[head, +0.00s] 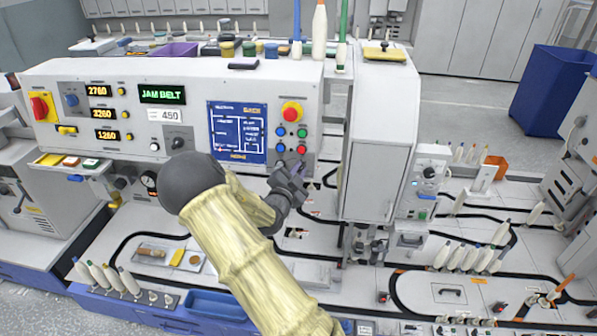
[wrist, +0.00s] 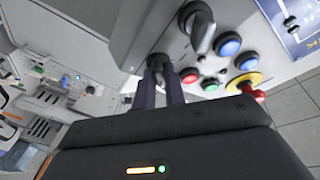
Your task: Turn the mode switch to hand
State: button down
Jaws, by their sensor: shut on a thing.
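The mode switch (wrist: 158,62) is a small dark knob in the wrist view, at the low end of the button panel, beside the red button. My gripper (wrist: 166,82) is shut on it, with a dark finger on each side. In the head view my gripper (head: 291,178) is at the lower right of the blue screen, just under the coloured buttons, and hides the knob. The knob is mostly covered by the fingers, so I cannot tell which way it points. No label for it can be read.
A larger grey lever knob (wrist: 202,32) stands close beside my fingers. Blue, green and red buttons and a red emergency stop (head: 292,112) on yellow sit above. A tall white cabinet (head: 378,140) stands just right of the panel. Bobbins (head: 470,258) stand on the table below.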

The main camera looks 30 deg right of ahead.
jog(key=shift+f+n+b, duration=0.15)
jog(key=shift+n+b, duration=0.35)
jog(key=shift+b, duration=0.1)
jog(key=shift+n+t+b, duration=0.5)
jog(key=shift+n+b, duration=0.15)
jog(key=shift+n, duration=0.05)
jog(key=n+t+y+b, duration=0.1)
jog(key=n+b, duration=0.1)
jog(key=n, duration=0.1)
jog(key=shift+f, duration=0.15)
jog(key=n+t+y+b, duration=0.1)
jog(key=n, duration=0.2)
jog(key=n+t+y+b, duration=0.1)
jog(key=n+b, duration=0.1)
jog(key=n, duration=0.2)
jog(key=shift+s+d+b, duration=0.1)
jog(key=shift+b, duration=0.2)
jog(key=n+y, duration=0.1)
jog(key=n, duration=0.3)
jog(key=n+y+b, duration=0.1)
jog(key=n, duration=0.1)
jog(key=shift+r+t+y, duration=0.25)
jog(key=shift+t+y, duration=0.05)
jog(key=shift+t, duration=0.1)
jog(key=n+y, duration=0.1)
jog(key=n, duration=0.3)
jog(key=shift+y, duration=0.3)
jog(key=shift+n, duration=0.3)
